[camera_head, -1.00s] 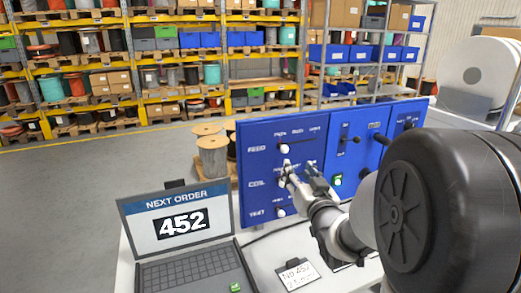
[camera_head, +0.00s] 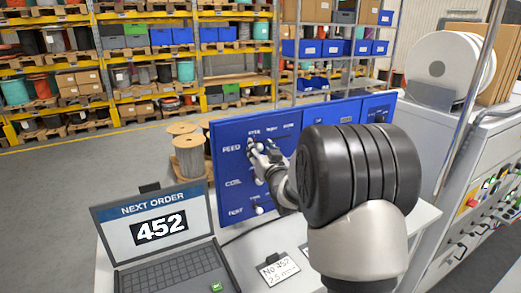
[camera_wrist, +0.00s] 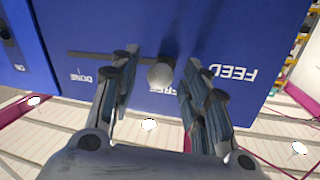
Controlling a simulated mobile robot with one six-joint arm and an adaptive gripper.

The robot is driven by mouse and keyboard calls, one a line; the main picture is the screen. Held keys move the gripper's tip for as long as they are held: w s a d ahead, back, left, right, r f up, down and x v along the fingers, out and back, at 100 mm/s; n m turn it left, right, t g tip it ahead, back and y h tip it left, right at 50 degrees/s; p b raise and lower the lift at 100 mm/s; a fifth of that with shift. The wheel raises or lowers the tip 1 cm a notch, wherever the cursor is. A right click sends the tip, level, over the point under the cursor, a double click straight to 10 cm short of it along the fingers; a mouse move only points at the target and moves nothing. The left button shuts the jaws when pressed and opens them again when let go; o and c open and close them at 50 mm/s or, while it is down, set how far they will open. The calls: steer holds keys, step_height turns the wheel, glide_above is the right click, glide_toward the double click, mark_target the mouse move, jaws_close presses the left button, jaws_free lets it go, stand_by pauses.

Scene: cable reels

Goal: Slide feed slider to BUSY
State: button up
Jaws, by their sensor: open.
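The FEED slider's round grey knob (camera_wrist: 160,75) sits at the FREE end of its dark slot, in the wrist view, where the panel appears upside down. The slot (camera_wrist: 95,56) runs left from it toward the DONE label. A middle label is hidden behind a finger. My gripper (camera_wrist: 163,66) is open, with one finger on each side of the knob and small gaps on both sides. In the head view my gripper (camera_head: 262,150) is at the FEED row of the blue panel (camera_head: 225,165), hiding part of that row.
The COIL and TEST rows lie below FEED, with a white TEST knob (camera_head: 258,210). A laptop (camera_head: 160,235) reading NEXT ORDER 452 and a card (camera_head: 279,269) are on the table in front. Cable reels (camera_head: 188,155) stand left of the panel.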

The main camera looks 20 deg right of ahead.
steer(key=shift+c, duration=0.2)
jaws_close()
steer(key=shift+d, duration=0.1)
stand_by(0.4)
